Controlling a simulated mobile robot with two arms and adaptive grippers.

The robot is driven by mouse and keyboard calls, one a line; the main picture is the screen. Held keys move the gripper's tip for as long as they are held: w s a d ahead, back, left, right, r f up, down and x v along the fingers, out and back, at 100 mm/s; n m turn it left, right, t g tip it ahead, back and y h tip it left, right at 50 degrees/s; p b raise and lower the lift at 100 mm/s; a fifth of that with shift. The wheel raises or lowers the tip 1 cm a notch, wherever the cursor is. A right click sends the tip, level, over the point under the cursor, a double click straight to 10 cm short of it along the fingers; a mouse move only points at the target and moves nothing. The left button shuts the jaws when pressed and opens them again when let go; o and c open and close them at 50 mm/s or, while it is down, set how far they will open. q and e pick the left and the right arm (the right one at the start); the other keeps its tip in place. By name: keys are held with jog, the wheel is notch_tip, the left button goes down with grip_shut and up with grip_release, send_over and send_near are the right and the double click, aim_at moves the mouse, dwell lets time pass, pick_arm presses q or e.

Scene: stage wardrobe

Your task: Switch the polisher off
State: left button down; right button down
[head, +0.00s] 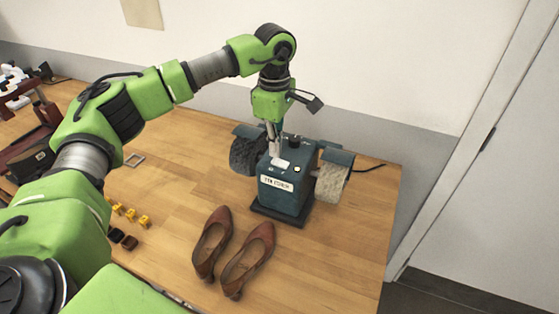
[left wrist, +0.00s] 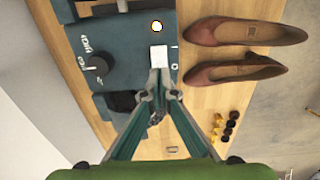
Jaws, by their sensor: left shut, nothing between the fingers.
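The polisher (head: 285,195) is a teal bench machine with a dark brush wheel on its left and a pale buffing wheel on its right. Its white rocker switch (left wrist: 158,55) lies on the top face, with an I mark and an O mark beside it. It also shows in the head view (head: 282,163). A small lamp (left wrist: 156,27) near the switch looks lit. My left gripper (head: 274,153) is shut and empty, pointing down over the top face. In the left wrist view its fingertips (left wrist: 159,80) are close to the switch's O-side end; contact cannot be told. My right gripper is not in view.
A black knob (left wrist: 97,66) is on the polisher's top. Brown shoes (head: 228,250) lie in front of the polisher on the wooden table (head: 180,215). Several small yellow items (head: 130,214) and dark tins (head: 122,239) lie left of the shoes. A wall stands behind.

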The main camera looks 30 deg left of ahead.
pick_arm(q)
jog(key=shift+s+f+b, duration=0.1)
jog(key=shift+f+b, duration=0.75)
jog(key=shift+f, duration=0.35)
dwell(0.5)
jog(key=shift+r, duration=0.1)
jog(key=shift+r+p, duration=0.75)
jog(key=shift+r, duration=0.1)
jog(key=shift+r+p, duration=0.9)
jog(key=shift+r, duration=0.7)
jog(key=shift+f, duration=0.1)
